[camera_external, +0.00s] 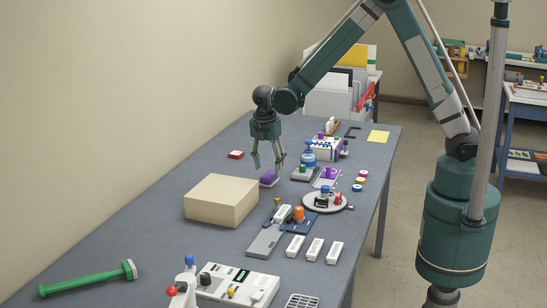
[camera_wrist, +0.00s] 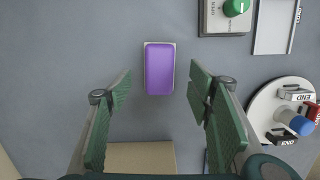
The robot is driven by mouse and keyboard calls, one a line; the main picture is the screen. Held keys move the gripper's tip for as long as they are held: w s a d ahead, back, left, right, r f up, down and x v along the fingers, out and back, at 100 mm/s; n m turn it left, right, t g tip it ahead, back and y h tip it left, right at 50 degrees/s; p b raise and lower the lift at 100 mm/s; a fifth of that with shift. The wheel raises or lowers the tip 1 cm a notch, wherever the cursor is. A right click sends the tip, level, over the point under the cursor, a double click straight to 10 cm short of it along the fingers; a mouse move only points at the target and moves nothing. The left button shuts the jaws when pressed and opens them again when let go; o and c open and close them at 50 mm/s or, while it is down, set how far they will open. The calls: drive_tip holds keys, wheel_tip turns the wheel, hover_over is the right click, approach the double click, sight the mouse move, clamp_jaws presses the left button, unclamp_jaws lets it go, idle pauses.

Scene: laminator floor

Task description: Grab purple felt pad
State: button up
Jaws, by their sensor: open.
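The purple felt pad (camera_external: 268,177) is a small rounded block on the blue-grey table, just behind the tan box in the external view. In the wrist view the purple felt pad (camera_wrist: 160,69) lies on a thin pale base, its long side running up the picture. My gripper (camera_external: 267,166) points down at the pad from above. In the wrist view my gripper (camera_wrist: 159,84) is open and empty, with green ridged fingers to the left and right of the pad. Clear gaps show between the pad and both fingers.
The tan box (camera_external: 221,200) stands close in front of the pad; its edge also shows in the wrist view (camera_wrist: 138,156). A round white tray (camera_external: 325,203) with small items sits to the right. A small red block (camera_external: 236,154) lies behind. Table around the pad is bare.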

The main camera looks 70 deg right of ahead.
sight(269, 174)
drive_tip(key=shift+d+f, duration=0.25)
drive_tip(key=shift+f, duration=1)
drive_tip(key=shift+d+f, duration=0.25)
drive_tip(key=shift+f, duration=1)
drive_tip(key=shift+f+b, duration=0.2)
drive_tip(key=shift+b, duration=0.25)
drive_tip(key=c, duration=1)
